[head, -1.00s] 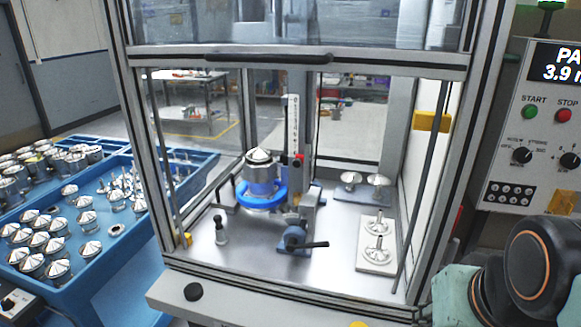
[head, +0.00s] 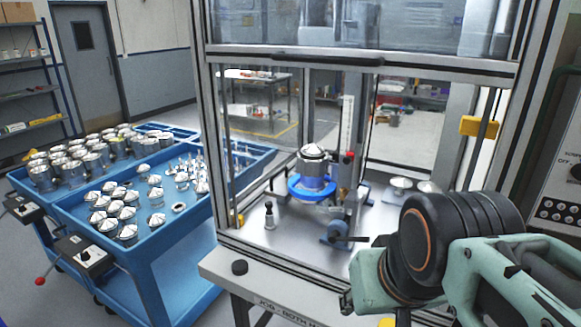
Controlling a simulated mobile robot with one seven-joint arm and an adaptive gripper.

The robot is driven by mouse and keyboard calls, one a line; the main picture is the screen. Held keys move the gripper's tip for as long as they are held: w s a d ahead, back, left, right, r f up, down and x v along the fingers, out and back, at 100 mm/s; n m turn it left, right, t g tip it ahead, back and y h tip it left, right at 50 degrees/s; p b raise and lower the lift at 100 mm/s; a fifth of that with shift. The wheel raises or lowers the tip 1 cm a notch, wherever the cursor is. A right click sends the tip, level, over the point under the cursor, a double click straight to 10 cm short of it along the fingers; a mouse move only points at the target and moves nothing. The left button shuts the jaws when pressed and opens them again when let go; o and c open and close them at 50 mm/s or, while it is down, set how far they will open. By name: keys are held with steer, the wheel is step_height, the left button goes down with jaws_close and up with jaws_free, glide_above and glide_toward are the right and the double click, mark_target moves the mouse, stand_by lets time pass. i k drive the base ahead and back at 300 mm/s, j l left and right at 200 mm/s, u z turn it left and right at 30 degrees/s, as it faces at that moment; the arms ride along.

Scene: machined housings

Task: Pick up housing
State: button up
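A shiny metal housing with a conical top (head: 313,160) stands upright in a blue ring-shaped holder (head: 312,188) inside the framed machine. Many similar metal housings with conical tops (head: 114,210) stand in the near blue cart on the left. My arm reaches in from the lower right, in front of the machine's right side. My gripper is not clearly visible; only arm links show, so its fingers cannot be made out.
The machine's frame posts and crossbar (head: 300,60) surround its open front. A second blue tray (head: 30,178) holds more metal parts. A blue clamp with a dark handle (head: 338,234) sits beside the holder. Control boxes with knobs (head: 84,256) hang on the carts.

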mark_target(312, 163)
steer(key=i+j+z, duration=0.15)
steer(key=j, duration=0.2)
steer(key=i+j+z, duration=0.3)
steer(key=j, duration=0.4)
steer(key=i+j+z, duration=0.15)
steer(key=i+j, duration=0.15)
steer(key=i+j+z, duration=0.15)
steer(key=j, duration=0.4)
steer(key=j+z, duration=0.15)
steer(key=j, duration=0.25)
steer(key=i+j+z, duration=0.2)
steer(key=j, duration=0.25)
steer(key=k+l+z, duration=0.2)
steer(key=k+l, duration=0.15)
steer(key=l, duration=0.15)
steer(key=i+j+u, duration=0.1)
steer(key=j, duration=0.2)
steer(key=i+j, duration=0.25)
steer(key=j+u, duration=0.05)
steer(key=j, duration=0.05)
